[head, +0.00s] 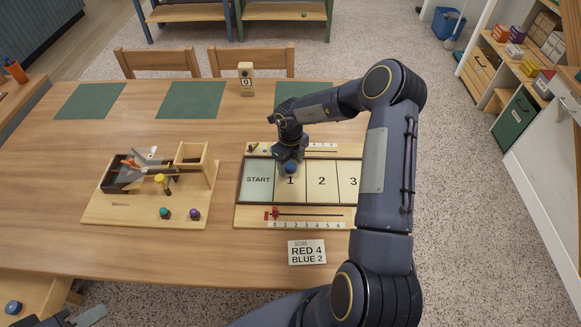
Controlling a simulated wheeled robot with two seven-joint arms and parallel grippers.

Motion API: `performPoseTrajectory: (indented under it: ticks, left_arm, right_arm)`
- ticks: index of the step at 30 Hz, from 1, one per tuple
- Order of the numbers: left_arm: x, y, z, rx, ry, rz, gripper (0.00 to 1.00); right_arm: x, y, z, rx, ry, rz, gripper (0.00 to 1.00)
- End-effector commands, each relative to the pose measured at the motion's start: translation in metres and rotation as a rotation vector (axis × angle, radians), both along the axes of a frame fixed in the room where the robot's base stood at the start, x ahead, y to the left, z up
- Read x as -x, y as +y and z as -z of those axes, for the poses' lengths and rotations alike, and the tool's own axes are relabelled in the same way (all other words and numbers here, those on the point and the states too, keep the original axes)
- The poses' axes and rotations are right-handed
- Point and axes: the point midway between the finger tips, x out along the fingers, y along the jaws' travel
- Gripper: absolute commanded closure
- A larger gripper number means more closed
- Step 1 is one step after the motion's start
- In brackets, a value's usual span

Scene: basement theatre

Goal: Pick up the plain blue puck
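A blue puck (290,169) lies on square 1 of the game board (323,184), near that square's upper edge. My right gripper (289,163) points down right at this puck and partly covers it. I cannot tell whether its fingers are closed on the puck or only around it. Another blue round piece (13,307) sits on a wooden surface at the lower left. Whether either has a marking is too small to tell. My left gripper (92,315) shows only in part at the bottom left edge, apart from that piece; its fingers are unclear.
A wooden tray (100,211) with a box, a yellow peg and small green and purple pegs stands left of the board. A score card (306,252) reading RED 4, BLUE 2 lies in front. A small counter block (246,79) stands behind. The table's front left is clear.

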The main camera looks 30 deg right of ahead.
Motion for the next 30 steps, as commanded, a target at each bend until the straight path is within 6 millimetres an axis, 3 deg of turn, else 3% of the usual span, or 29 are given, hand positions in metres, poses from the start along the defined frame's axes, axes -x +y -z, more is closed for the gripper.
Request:
performPoseTrajectory:
  ticks: [1, 10, 22, 27, 30]
  left_arm:
    - [0.0, 0.0, 0.0, 0.0, 0.0, 0.0, 0.64]
    - [0.0, 0.0, 0.0, 0.0, 0.0, 0.0, 0.64]
    - [0.0, 0.0, 0.0, 0.0, 0.0, 0.0, 0.64]
    - [0.0, 0.0, 0.001, 0.0, 0.0, 0.0, 0.64]
    - [0.0, 0.0, 0.004, 0.0, 0.0, 0.0, 0.64]
  right_arm:
    - [0.0, 0.0, 0.0, 0.0, 0.0, 0.0, 0.46]
    - [0.0, 0.0, 0.0, 0.0, 0.0, 0.0, 0.86]
    - [-0.001, 0.0, -0.009, 0.0, -0.002, 0.0, 0.86]
    - [-0.001, -0.001, -0.032, 0.0, -0.003, 0.001, 0.86]
    - [0.004, 0.015, -0.049, -0.001, -0.004, -0.004, 0.86]
